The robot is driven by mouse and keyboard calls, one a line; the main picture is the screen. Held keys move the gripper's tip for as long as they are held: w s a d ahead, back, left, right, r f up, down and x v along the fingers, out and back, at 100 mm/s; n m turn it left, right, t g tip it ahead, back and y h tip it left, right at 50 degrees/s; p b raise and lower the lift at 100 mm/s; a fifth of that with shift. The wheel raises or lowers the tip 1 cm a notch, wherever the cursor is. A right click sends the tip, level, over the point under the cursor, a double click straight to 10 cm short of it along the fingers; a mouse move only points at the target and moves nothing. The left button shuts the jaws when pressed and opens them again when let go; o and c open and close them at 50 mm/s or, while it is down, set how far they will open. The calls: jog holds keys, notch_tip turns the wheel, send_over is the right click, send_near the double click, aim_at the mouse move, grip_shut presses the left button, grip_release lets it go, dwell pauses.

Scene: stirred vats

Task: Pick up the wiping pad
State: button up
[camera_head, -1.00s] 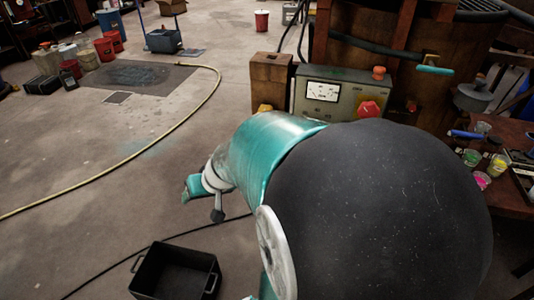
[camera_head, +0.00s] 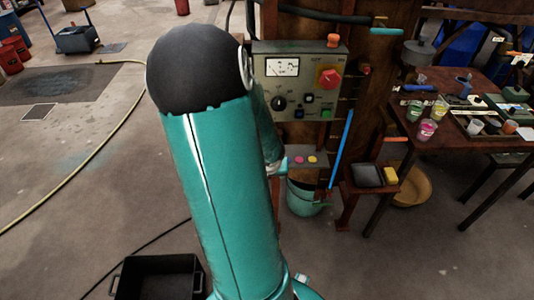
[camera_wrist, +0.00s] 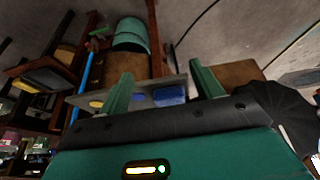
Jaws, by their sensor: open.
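A small blue block (camera_wrist: 170,95), which looks like the wiping pad, lies on a narrow grey shelf (camera_wrist: 145,97) in the wrist view. It appears between my gripper's two green fingers (camera_wrist: 162,84), which are apart with nothing held. The block looks a little beyond the fingertips; the exact gap cannot be told. In the head view the shelf (camera_head: 300,151) shows below the control panel with a pink and a yellow disc on it. A yellow block (camera_head: 390,174) sits on a low stool to the right.
The control panel (camera_head: 297,85) with a red knob stands above the shelf. A teal bucket (camera_head: 305,198) stands below it, and a blue rod (camera_head: 341,148) is upright beside it. A table (camera_head: 440,147) with cups is at right. A black crate (camera_head: 158,277) is on the floor.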

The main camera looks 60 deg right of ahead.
jog(key=shift+w+d+f, duration=0.2)
jog(key=shift+w+d, duration=0.4)
jog(key=shift+d, duration=0.65)
jog(key=shift+w+d+f, duration=0.2)
jog(key=shift+w+d, duration=0.45)
jog(key=shift+d, duration=0.6)
jog(key=shift+w+d+f, duration=0.2)
jog(key=shift+w+d, duration=0.4)
jog(key=shift+d, duration=0.65)
jog(key=c, duration=0.8)
jog(key=shift+w+r, duration=0.1)
jog(key=shift+r, duration=0.1)
